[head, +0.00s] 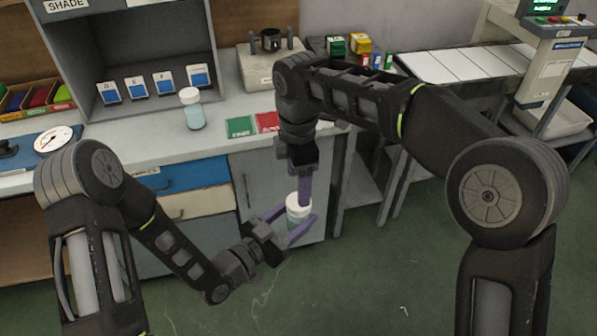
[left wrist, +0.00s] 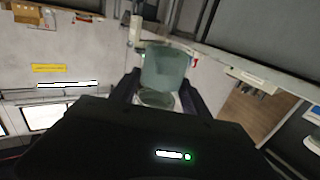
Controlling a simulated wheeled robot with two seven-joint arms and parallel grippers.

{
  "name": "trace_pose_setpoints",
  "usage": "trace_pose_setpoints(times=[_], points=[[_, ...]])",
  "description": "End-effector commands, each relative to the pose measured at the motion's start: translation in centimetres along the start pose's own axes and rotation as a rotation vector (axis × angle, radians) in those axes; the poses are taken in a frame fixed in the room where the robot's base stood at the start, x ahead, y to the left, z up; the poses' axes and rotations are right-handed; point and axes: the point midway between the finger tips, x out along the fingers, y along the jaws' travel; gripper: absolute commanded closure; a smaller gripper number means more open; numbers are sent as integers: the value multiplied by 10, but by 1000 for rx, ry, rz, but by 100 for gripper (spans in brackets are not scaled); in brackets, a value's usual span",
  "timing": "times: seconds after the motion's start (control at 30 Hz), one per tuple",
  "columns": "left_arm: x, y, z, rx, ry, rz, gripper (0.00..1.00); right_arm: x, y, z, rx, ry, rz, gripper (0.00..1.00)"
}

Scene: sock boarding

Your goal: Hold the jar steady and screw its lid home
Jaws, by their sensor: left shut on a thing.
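A pale-green jar (head: 293,221) with a white lid (head: 299,200) on top is held in the air in front of the counter; it looks upright. My left gripper (head: 301,228) is shut on the jar, its purple fingers around the body. The left wrist view shows the same jar (left wrist: 165,70) between the dark fingers of my left gripper (left wrist: 160,88). My right gripper (head: 304,192) points down from above, with a purple finger at the lid. Its other finger is hidden, so I cannot tell whether it grips the lid.
A second white-lidded jar (head: 193,112) stands on the counter (head: 150,146). Green (head: 239,127) and red (head: 267,121) cards lie to its right. A round dial (head: 54,140) is at the left. Cabinet fronts stand behind the held jar; the green floor in front is clear.

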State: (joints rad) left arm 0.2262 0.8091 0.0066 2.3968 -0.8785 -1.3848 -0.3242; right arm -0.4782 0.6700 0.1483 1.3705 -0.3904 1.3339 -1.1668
Motion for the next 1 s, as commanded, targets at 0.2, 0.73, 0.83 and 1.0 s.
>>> trace_pose_setpoints(times=[0.2, 0.73, 0.83, 1.0], points=[[0, 0, 0, 0, 1, 0, 100, 34, -1, 1, 1, -2, -4, 31], [0, 0, 0, 0, 1, 0, 100, 56, 0, 0, 1, -1, -1, 31], [0, 0, 0, 0, 1, 0, 100, 56, 0, 0, 1, -1, -1, 39], [0, 0, 0, 0, 1, 0, 100, 56, 0, 0, 1, -1, -1, 52]])
